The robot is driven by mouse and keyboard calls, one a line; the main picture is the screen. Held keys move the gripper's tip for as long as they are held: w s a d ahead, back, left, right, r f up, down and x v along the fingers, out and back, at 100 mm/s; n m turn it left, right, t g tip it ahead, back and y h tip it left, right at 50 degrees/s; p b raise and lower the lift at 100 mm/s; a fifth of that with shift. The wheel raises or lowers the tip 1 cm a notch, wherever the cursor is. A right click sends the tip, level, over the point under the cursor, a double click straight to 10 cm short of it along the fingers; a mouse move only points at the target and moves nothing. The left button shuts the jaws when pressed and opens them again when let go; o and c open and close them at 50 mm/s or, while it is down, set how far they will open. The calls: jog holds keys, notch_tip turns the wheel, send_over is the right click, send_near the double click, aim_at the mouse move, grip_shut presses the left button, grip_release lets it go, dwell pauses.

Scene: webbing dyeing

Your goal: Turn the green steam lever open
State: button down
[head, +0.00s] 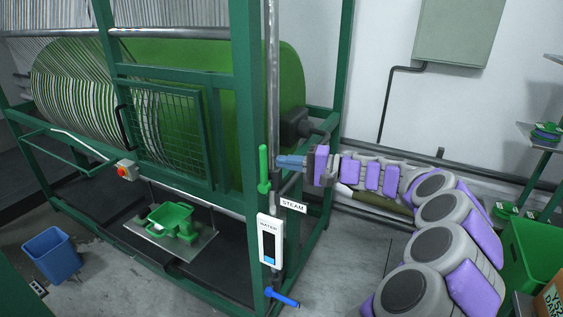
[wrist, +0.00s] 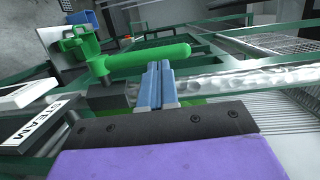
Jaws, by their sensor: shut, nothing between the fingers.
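The green steam lever (head: 264,168) stands upright on the pipe at the machine's front corner post, above the STEAM label (head: 293,206). My gripper (head: 280,161) is to the right of the lever, its blue fingers together, pointing left at it with nothing between them. In the wrist view the lever (wrist: 145,64) runs across just beyond the tips of my gripper (wrist: 160,66). The fingertips are very close to the lever's side; I cannot tell whether they touch. The lever's pivot block (wrist: 110,97) shows left of the fingers.
A white WATER gauge (head: 270,241) and a blue lever (head: 283,298) are below the steam lever. The green machine frame (head: 246,110) rises close on the left. A blue bin (head: 52,256) stands on the floor at far left. Bare floor lies in front.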

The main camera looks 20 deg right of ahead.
jog(key=p+v, duration=0.1)
jog(key=v, duration=1)
jog(key=shift+d+f, duration=0.15)
jog(key=shift+f, duration=0.05)
jog(key=shift+w, duration=0.15)
